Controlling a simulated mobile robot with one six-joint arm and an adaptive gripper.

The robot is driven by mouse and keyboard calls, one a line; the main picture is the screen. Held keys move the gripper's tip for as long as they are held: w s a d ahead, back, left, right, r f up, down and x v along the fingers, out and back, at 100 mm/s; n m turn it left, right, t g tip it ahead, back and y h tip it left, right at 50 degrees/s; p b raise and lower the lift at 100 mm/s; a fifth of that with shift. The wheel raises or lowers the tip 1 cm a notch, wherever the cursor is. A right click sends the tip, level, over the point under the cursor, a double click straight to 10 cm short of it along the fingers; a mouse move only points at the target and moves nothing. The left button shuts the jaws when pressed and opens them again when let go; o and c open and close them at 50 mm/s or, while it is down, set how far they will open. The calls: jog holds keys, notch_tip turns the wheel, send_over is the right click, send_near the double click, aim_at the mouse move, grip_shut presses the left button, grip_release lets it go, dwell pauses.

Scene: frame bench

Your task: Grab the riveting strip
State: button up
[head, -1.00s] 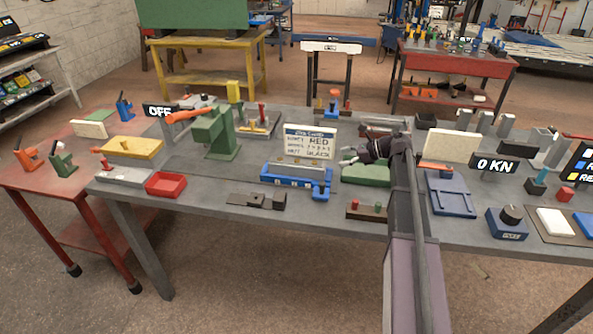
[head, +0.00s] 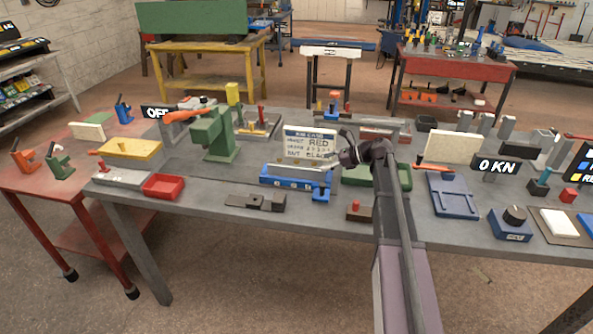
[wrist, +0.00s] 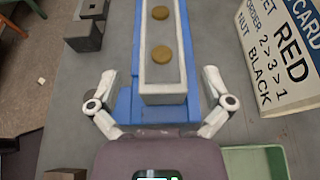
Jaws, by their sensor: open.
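A pale grey strip (wrist: 163,68) with two brass round spots lies in a blue fixture (wrist: 126,103). In the head view the grey strip (head: 297,169) sits along the top of the blue fixture (head: 290,183), mid-bench. My gripper (wrist: 159,76) is open, with one finger on each side of the strip's near end in the wrist view. It holds nothing, and I cannot tell its height above the strip. In the head view my gripper (head: 337,148) is over the fixture's right end.
A white order card (head: 310,143) stands just behind the fixture. A green tray (head: 398,177) lies to its right and a dark clamp-like block (head: 256,201) in front. A green press (head: 213,135) stands to the left. Bare bench lies between the fixture and the press.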

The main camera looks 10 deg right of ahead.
aim_at(313, 164)
jog(key=b+x, duration=0.1)
jog(key=x, duration=0.2)
jog(key=shift+w+f, duration=0.1)
jog(key=shift+f, duration=0.05)
jog(key=shift+w+a+f+b, duration=0.2)
jog(key=shift+a+b, duration=0.1)
jog(key=shift+a, duration=0.35)
jog(key=c, duration=1.3)
